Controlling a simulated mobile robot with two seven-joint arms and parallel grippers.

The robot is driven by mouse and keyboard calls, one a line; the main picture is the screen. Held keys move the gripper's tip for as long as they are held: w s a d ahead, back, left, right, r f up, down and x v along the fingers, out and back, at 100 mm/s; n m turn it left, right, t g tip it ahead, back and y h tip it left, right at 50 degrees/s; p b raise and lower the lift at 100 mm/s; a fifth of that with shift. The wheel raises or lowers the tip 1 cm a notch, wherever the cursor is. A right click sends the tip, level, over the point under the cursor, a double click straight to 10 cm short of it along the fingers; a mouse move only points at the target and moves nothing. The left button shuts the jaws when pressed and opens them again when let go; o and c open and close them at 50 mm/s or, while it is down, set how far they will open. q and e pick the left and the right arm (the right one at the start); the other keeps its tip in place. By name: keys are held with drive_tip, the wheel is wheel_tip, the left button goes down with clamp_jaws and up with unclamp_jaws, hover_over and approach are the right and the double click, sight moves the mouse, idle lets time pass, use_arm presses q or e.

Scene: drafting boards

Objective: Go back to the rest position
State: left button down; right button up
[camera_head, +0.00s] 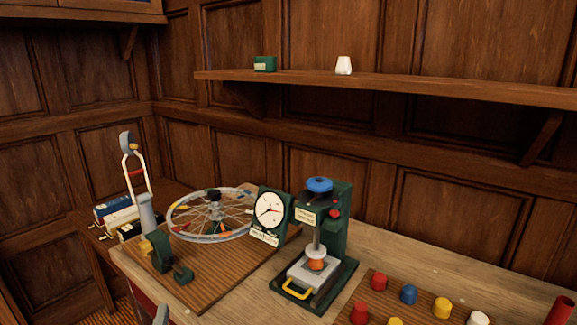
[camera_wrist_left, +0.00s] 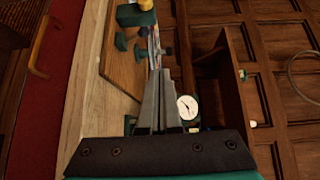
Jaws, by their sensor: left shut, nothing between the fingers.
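My left gripper shows in the head view only as a small grey tip (camera_head: 162,315) at the bottom edge, in front of the workbench. In the left wrist view its two grey fingers (camera_wrist_left: 162,76) lie together, shut and empty. My right gripper is in neither view.
On the workbench (camera_head: 360,270) stand a wooden board with a spoked wheel (camera_head: 213,214), a white-faced dial (camera_head: 268,210) and a green press (camera_head: 335,230). A peg board (camera_head: 385,307) holds several coloured pegs.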

use_arm(q)
drive_tip(key=s+a+f+n+g+y, duration=0.1)
drive_tip(key=s+a+f+n+g, duration=0.1)
drive_tip(key=s+f+n+g, duration=0.4)
drive_tip(key=s+d+f+n+g+h, duration=0.3)
drive_tip(key=s+d+f+n+g, duration=0.1)
drive_tip(key=s, duration=0.4)
drive_tip(key=s+d+f+n+g+h, duration=0.2)
drive_tip(key=s+d+f+n+g, duration=0.25)
drive_tip(key=s, duration=0.25)
wheel_tip(320, 180, down, 22)
drive_tip(key=s+m, duration=0.1)
drive_tip(key=s, duration=0.1)
drive_tip(key=s+a+f+g, duration=0.1)
drive_tip(key=s+f, duration=0.6)
drive_tip(key=s+a+f+b, duration=0.1)
drive_tip(key=s+a+f, duration=0.1)
drive_tip(key=s+f, duration=0.5)
drive_tip(key=shift+s+a+f+g, duration=0.15)
drive_tip(key=shift+s+a+g, duration=0.15)
drive_tip(key=shift+s, duration=0.4)
drive_tip(key=shift+m, duration=0.25)
